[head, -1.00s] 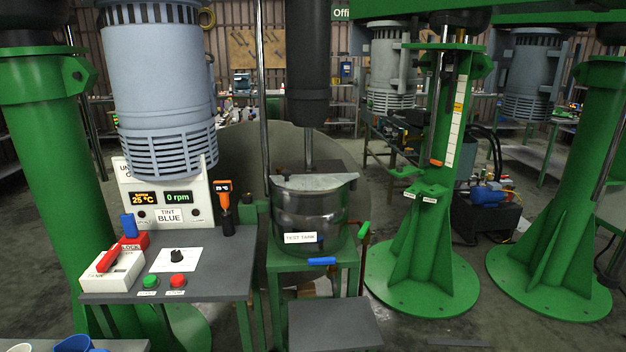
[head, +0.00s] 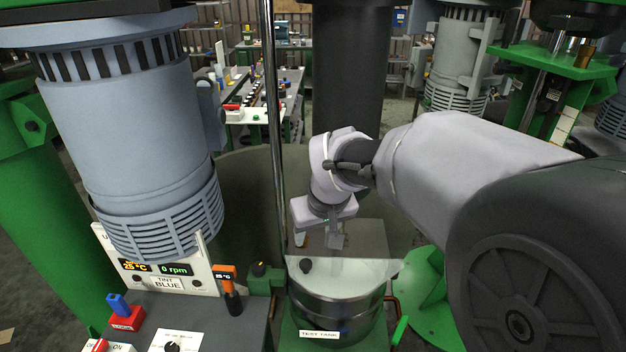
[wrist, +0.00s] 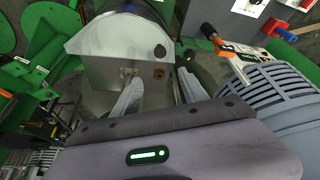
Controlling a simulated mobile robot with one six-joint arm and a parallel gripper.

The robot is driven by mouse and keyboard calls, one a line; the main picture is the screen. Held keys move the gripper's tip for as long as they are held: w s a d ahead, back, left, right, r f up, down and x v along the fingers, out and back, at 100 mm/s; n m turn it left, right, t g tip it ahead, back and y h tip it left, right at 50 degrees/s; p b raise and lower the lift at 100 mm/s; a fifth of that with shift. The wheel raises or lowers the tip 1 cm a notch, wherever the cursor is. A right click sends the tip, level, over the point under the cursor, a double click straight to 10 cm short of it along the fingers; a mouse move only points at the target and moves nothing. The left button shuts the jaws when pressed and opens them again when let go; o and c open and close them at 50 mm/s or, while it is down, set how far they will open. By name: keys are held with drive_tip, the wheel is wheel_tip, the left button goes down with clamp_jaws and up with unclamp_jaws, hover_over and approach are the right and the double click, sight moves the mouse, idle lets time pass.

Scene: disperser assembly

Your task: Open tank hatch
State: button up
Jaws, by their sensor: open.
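The test tank (head: 335,312) is a round metal vessel with a white label, low in the middle of the head view. Its pale grey hatch (head: 350,270) lies flat on top with a black knob (head: 305,266) near its left end. The wrist view also shows the hatch (wrist: 110,42) and the knob (wrist: 160,52) beyond the fingers. My gripper (head: 319,238) points down above the far side of the tank. Its two fingers are apart and empty in the wrist view (wrist: 160,88). They look clear of the knob, though the exact gap is hard to judge.
A large grey motor unit (head: 130,130) hangs at the left. A thin vertical rod (head: 272,130) stands just left of my gripper. A thick dark column (head: 350,75) stands behind.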

sight(306, 263)
drive_tip(key=b+x, duration=0.1)
drive_tip(key=x, duration=0.4)
drive_tip(key=b+x, duration=0.1)
drive_tip(key=x, duration=0.4)
drive_tip(key=s+x, duration=0.1)
drive_tip(key=x, duration=0.4)
drive_tip(key=shift+w+f+b, duration=0.1)
drive_tip(key=shift+f+b, duration=0.2)
drive_tip(key=shift+b, duration=0.1)
drive_tip(key=shift+w+a+f, duration=0.15)
drive_tip(key=shift+w+f, duration=0.15)
drive_tip(key=shift+f, duration=0.1)
drive_tip(key=shift+c, duration=0.4)
clamp_jaws()
